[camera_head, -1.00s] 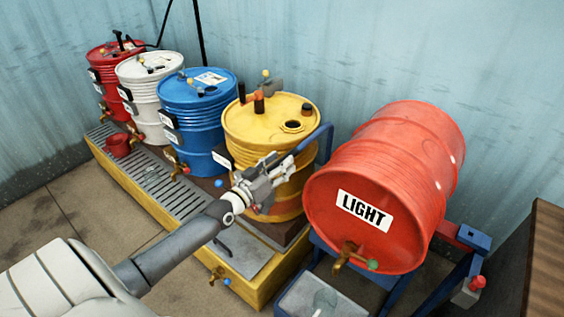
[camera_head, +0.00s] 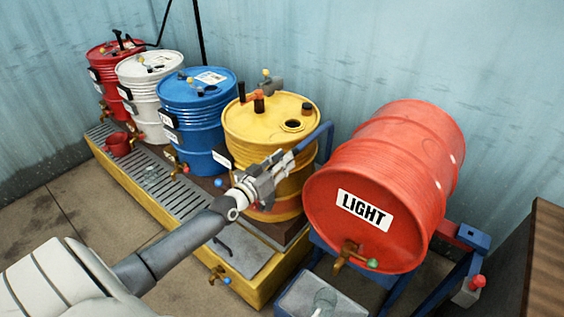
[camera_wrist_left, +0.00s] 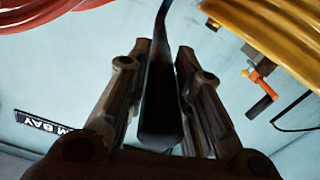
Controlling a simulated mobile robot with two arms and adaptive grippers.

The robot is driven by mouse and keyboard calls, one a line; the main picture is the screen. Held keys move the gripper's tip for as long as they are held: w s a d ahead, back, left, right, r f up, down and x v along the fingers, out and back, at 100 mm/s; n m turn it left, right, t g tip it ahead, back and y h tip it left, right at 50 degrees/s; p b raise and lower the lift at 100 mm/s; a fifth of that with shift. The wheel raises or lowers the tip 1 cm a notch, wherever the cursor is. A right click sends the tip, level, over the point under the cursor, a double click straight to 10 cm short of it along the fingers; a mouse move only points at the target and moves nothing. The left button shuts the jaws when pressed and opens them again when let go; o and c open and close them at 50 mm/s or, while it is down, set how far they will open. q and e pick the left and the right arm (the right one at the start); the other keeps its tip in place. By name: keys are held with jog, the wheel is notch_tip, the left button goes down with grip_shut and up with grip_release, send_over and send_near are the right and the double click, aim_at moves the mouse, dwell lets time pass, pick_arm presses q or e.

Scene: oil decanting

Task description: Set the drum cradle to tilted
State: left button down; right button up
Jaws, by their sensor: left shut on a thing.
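The orange-red drum (camera_head: 392,170) labelled LIGHT lies on its side on the blue cradle frame (camera_head: 467,262), its labelled end facing me. A brass tap (camera_head: 346,254) sits low on that end. A blue lever (camera_head: 316,136) reaches from the cradle's left side toward my left gripper (camera_head: 282,168). My left gripper is shut on the lever, in front of the yellow drum. In the left wrist view the lever (camera_wrist_left: 160,105) shows as a dark bar between the two fingers. My right gripper is not in view.
The yellow drum (camera_head: 268,125) stands close behind my left gripper. Blue (camera_head: 200,120), white (camera_head: 147,95) and red (camera_head: 113,80) drums stand further left on the yellow-edged grated platform (camera_head: 175,196). A grey tray (camera_head: 300,298) is below the tap. A brown wooden piece (camera_head: 545,265) stands at the right.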

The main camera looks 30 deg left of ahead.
pick_arm(q)
jog(key=shift+s+f+b, duration=0.1)
jog(key=shift+f+b, duration=0.2)
jog(key=s+f+t+b, duration=0.2)
jog(key=s+f+b, duration=0.5)
jog(key=s+b, duration=0.2)
jog(key=shift+a+f, duration=0.25)
jog(key=shift+s, duration=0.1)
jog(key=c, duration=1.7)
grip_release()
jog(key=shift+f, duration=0.1)
jog(key=o, duration=0.4)
jog(key=shift+s+a+r, duration=0.2)
jog(key=shift+s+r, duration=0.1)
jog(key=shift+o, duration=0.2)
jog(key=shift+w+t, duration=0.1)
jog(key=shift+t, duration=0.2)
